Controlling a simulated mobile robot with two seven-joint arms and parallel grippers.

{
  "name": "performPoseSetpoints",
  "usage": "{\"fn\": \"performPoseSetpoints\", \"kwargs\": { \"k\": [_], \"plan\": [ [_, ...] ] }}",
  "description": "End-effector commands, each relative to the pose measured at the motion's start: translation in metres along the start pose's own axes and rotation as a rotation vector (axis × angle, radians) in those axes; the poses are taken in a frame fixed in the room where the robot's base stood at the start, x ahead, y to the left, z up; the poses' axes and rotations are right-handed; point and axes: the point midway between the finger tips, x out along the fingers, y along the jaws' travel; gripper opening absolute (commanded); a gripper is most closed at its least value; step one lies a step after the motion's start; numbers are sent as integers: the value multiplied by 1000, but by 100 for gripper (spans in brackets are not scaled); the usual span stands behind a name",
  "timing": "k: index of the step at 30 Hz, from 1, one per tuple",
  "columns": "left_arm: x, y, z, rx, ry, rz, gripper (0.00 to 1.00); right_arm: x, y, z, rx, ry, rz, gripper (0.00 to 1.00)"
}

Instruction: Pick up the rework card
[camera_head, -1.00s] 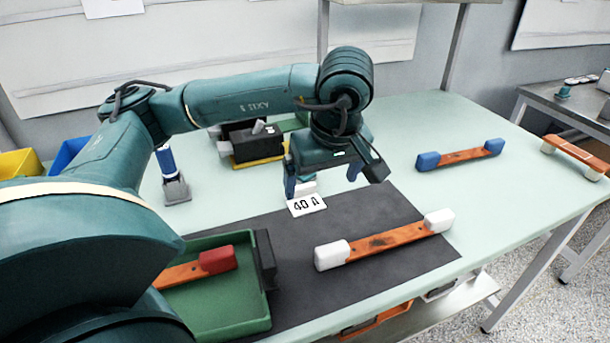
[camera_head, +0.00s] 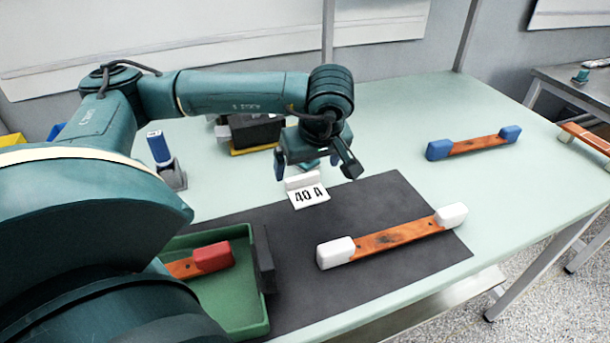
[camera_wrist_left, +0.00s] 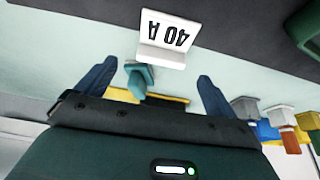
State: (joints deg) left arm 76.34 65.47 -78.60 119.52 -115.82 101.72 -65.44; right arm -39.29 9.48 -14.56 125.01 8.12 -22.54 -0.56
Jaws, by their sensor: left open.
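I cannot make out a card marked as rework. My left gripper (camera_head: 315,168) is open above and behind this card, with nothing gripped. In the left wrist view a small teal thing (camera_wrist_left: 138,76) lies between the open fingers (camera_wrist_left: 152,82), apart from both. My right gripper is not in view.
A bar with white ends (camera_head: 390,238) lies on the mat. A green tray (camera_head: 225,300) holds a red-ended bar (camera_head: 212,258). A blue-ended bar (camera_head: 475,143) lies at right. A dark box (camera_head: 255,130) and a blue-topped tool (camera_head: 160,150) stand behind. The table's far middle is clear.

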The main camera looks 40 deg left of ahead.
Motion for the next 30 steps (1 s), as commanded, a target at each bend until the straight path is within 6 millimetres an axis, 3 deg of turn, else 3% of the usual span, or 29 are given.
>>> {"fn": "performPoseSetpoints", "kwargs": {
  "k": [9, 18, 30],
  "plan": [
    [43, -3, 0, -2, 0, -3, 94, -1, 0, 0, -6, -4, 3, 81],
    [47, -3, 0, -1, 0, -1, 93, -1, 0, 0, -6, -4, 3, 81],
    [47, -3, 0, -1, 0, -1, 60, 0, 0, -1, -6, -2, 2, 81]
  ]
}}
